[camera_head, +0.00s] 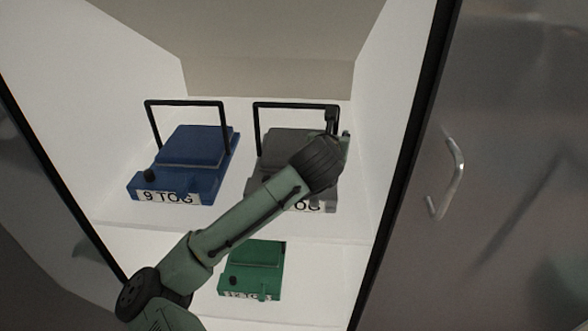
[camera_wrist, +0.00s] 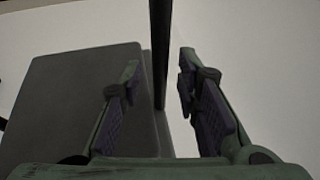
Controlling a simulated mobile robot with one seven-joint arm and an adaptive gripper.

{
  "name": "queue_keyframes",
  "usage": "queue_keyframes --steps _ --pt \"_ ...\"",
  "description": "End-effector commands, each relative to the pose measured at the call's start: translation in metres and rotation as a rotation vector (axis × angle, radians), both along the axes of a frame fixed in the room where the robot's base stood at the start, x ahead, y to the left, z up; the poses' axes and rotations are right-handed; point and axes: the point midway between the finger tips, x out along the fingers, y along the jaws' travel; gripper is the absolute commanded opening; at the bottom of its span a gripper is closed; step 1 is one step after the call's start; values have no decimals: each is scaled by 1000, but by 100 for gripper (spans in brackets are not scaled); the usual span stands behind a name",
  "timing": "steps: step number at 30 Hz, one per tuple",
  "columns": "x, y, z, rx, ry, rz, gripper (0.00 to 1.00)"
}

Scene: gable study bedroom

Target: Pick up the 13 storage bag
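A grey storage bag (camera_head: 280,150) with a black upright frame handle (camera_head: 285,105) sits on the upper shelf at the right. My arm covers part of its front label, so only "OG" reads clearly and its number is hidden. My gripper (camera_head: 336,132) is at the right upright of that handle. In the wrist view the bag (camera_wrist: 65,100) fills the left, and the black handle post (camera_wrist: 160,45) runs between the two fingers of my gripper (camera_wrist: 160,72). The fingers are apart, with a gap on both sides of the post.
A blue bag (camera_head: 185,160) labelled "9 TOG" with a similar handle stands to the left. A green bag (camera_head: 255,268) lies on the lower level. White cabinet walls (camera_head: 395,110) enclose the shelf, close on the right. A door with a metal handle (camera_head: 450,180) is at right.

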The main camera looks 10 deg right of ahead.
Motion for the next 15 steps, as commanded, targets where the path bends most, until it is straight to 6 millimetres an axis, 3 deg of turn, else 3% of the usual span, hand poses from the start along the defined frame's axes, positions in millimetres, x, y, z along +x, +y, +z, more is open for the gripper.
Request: queue_keyframes --steps 12,15 --pt "0 0 0 0 0 0 0" --pt "0 0 0 0 0 0 0"
